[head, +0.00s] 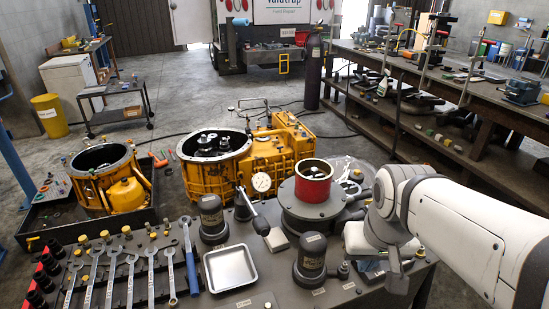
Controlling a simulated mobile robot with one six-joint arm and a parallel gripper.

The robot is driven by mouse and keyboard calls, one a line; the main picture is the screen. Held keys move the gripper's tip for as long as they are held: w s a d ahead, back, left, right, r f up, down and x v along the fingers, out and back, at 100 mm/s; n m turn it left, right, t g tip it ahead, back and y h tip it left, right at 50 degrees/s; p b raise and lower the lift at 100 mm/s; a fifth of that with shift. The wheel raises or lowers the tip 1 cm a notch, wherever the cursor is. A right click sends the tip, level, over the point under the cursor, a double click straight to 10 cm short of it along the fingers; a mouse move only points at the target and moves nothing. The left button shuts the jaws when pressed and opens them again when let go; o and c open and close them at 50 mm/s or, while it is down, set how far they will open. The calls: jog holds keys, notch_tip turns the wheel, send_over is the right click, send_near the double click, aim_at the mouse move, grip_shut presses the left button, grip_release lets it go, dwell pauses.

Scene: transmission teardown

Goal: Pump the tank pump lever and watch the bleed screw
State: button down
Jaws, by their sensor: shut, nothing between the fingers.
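My arm comes in from the right. A narrow grey end piece, which looks like my gripper (397,284), hangs down at the right edge of the bench. It looks shut and empty, and its fingertips are small and hard to make out. A lever with a black grip (262,225) slants down beside a small dark cone-shaped unit (243,208), left of my gripper and apart from it; it may be the pump lever. A round white gauge (261,182) stands just behind it. A dark round housing with a red ring (313,188) sits to the right. I cannot pick out the bleed screw.
An empty metal tray (230,268) and a row of wrenches (150,270) lie on the dark bench. Dark cylindrical units (311,258) stand around the tray. Yellow transmission casings (215,165) are behind.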

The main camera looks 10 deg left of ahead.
jog(key=w+a+r+n+g+p, duration=0.1)
jog(key=w+a+r+n+p, duration=0.1)
jog(key=w+a, duration=0.75)
jog(key=w+a+r+n+g+p, duration=0.25)
jog(key=w+a, duration=0.35)
jog(key=a, duration=0.7)
jog(key=shift+t, duration=0.45)
jog(key=f+b, duration=0.4)
jog(key=f, duration=0.1)
jog(key=f+b, duration=0.2)
jog(key=shift+w+d+f, duration=0.1)
jog(key=shift+d+f, duration=0.2)
jog(key=shift+f, duration=0.05)
jog(key=shift+f, duration=0.15)
jog(key=shift+f+b, duration=2.7)
jog(key=shift+f, duration=1.15)
notch_tip(320, 180, up, 8)
jog(key=p, duration=0.6)
jog(key=shift+r, duration=0.1)
